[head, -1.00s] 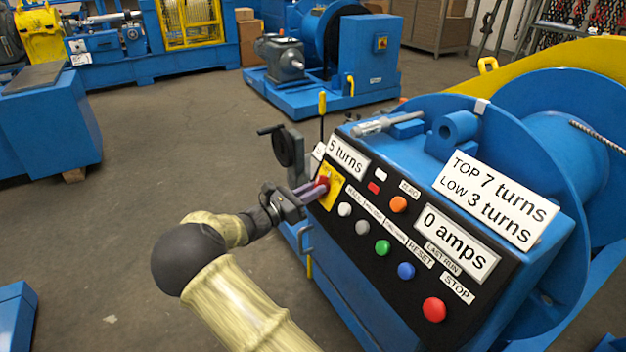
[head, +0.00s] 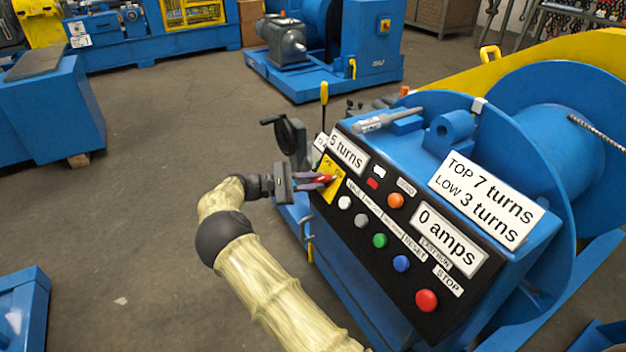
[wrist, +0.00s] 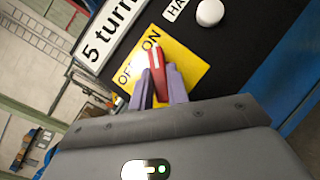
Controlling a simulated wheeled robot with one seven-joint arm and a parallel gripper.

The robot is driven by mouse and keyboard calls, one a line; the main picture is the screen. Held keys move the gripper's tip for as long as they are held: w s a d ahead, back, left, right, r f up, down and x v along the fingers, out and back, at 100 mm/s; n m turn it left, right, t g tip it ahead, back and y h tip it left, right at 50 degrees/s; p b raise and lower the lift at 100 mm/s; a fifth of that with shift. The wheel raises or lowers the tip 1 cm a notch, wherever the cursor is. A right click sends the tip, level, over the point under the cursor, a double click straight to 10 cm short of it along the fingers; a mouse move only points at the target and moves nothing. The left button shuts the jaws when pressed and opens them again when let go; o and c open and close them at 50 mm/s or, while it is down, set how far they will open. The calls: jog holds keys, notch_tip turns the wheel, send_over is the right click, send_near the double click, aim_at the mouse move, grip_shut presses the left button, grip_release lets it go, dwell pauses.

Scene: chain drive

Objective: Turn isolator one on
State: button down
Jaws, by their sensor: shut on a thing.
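The isolator is a red handle (wrist: 156,70) with a white line, on a yellow plate (wrist: 187,62) marked OFF and ON. In the wrist view the handle's white-lined tip points up at the ON lettering, with OFF to its left. In the head view the yellow plate (head: 331,189) is at the left end of the black control panel, below the "5 turns" display. My gripper (head: 325,179) reaches it from the left. In the wrist view its purple fingers (wrist: 158,88) are shut on the red handle, one on each side.
The black panel carries white, grey, green, blue and orange buttons and a red stop button (head: 427,300). A handwheel (head: 291,136) and an upright yellow-handled lever (head: 324,94) stand just behind the gripper. Open floor (head: 150,190) lies to the left.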

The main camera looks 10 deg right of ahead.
jog(key=shift+f+m, duration=0.1)
jog(key=shift+m, duration=0.4)
jog(key=c, duration=1.4)
grip_release()
jog(key=shift+o, duration=0.2)
jog(key=shift+g, duration=0.3)
